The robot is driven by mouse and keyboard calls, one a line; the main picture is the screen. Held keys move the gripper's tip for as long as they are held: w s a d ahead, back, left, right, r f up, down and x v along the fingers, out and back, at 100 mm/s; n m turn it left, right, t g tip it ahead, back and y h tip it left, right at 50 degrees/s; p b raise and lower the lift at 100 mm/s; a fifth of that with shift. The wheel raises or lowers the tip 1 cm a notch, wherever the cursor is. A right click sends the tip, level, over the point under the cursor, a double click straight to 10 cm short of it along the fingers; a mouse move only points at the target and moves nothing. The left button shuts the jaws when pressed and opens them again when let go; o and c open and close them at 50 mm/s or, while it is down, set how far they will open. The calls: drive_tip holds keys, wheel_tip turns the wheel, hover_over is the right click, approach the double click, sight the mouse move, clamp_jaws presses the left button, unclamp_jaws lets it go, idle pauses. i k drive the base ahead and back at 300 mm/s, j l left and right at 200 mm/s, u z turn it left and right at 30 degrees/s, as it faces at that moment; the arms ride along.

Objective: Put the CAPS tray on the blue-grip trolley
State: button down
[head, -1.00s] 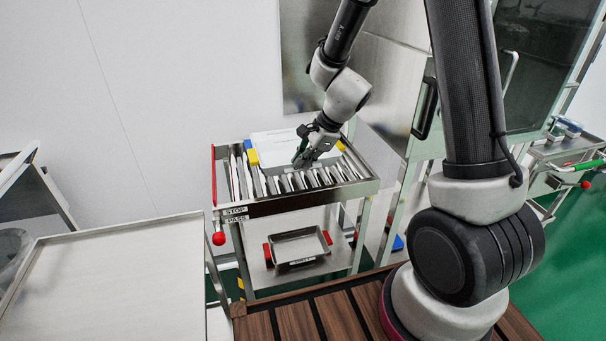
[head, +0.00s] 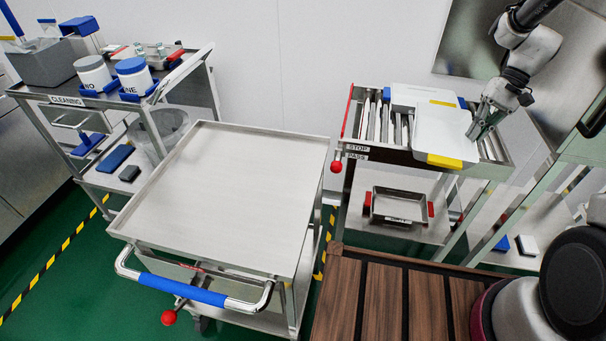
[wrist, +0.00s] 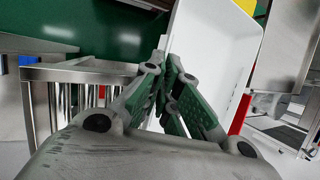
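The blue-grip trolley (head: 230,180) stands empty at the centre-left of the head view, its blue-sleeved handle (head: 194,291) at the front. A white tray with yellow ends (head: 440,130) is above the roller cart; no CAPS lettering is readable on it. My gripper (head: 477,132) is at the tray's right edge. In the wrist view, its green-padded fingers (wrist: 166,62) close around the wall of the white tray (wrist: 222,65). A second white tray with blue ends (head: 400,94) lies behind on the rollers, partly covered.
The roller cart (head: 385,154) has STOP and PASS labels and a red-knobbed lever (head: 337,166). A metal tray with red handles (head: 397,206) is on its lower shelf. The cleaning cart (head: 95,101) stands at left. The blue-grip trolley's top is clear.

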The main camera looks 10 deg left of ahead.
sight(223, 198)
drive_tip(key=k+j, duration=0.2)
drive_tip(key=k, duration=0.35)
drive_tip(key=k+j, duration=0.2)
drive_tip(key=k, duration=0.3)
drive_tip(key=k+j, duration=0.15)
drive_tip(key=j, duration=0.2)
drive_tip(key=k+j, duration=0.1)
drive_tip(key=j, duration=0.3)
drive_tip(key=k+j, duration=0.15)
drive_tip(key=j, duration=0.2)
drive_tip(key=i+j, duration=0.1)
drive_tip(key=j, duration=0.3)
drive_tip(key=i+j, duration=0.1)
drive_tip(key=j, duration=0.3)
drive_tip(key=i+j, duration=0.1)
drive_tip(key=j, duration=0.35)
